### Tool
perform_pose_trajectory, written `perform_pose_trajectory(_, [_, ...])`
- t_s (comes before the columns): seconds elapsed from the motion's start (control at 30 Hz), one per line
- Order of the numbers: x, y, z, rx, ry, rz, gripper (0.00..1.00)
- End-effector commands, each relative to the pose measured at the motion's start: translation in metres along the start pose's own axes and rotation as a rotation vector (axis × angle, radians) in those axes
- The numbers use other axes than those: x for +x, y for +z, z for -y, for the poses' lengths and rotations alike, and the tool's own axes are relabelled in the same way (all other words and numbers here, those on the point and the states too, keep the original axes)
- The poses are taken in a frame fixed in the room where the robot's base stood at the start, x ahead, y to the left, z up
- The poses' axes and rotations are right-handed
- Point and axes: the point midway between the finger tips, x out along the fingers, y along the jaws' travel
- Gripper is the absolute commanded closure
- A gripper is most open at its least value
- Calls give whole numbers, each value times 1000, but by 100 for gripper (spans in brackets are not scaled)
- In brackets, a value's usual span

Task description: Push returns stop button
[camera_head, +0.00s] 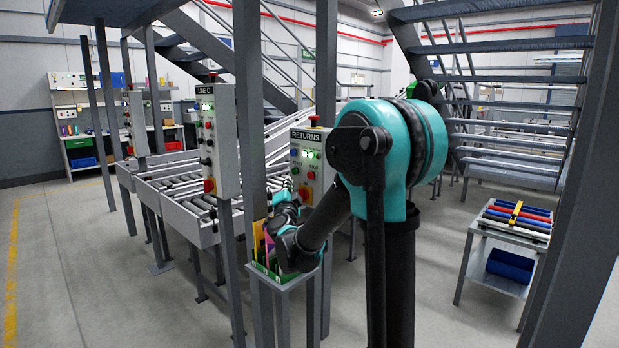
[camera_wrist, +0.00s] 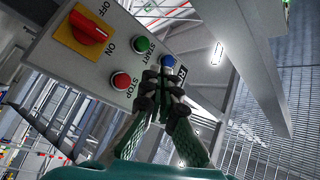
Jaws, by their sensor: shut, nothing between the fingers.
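The RETURNS control box (camera_head: 298,163) stands on a post behind my arm in the head view. In the wrist view its grey face (camera_wrist: 82,70) is tilted. It carries the red STOP button (camera_wrist: 121,81), a green START button (camera_wrist: 142,44), a blue button (camera_wrist: 167,60) and a red OFF/ON rotary switch on a yellow plate (camera_wrist: 88,28). My gripper (camera_wrist: 168,82) is shut and empty. Its fingertips appear right of the STOP button and just below the blue button, overlapping the box's edge. I cannot tell whether they touch the box.
A LINE C box (camera_head: 217,140) stands left of the RETURNS box, beside a roller conveyor (camera_head: 180,190). A small stand with a bin of coloured items (camera_head: 268,265) is below my arm. Metal stairs (camera_head: 510,105) and a low cart (camera_head: 480,250) are at right. Floor at left is clear.

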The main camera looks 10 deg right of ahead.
Motion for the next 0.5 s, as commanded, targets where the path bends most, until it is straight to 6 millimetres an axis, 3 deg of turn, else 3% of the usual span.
perform_pose_trajectory(0.5, [44,-32,-32,-2,1,-1,100])
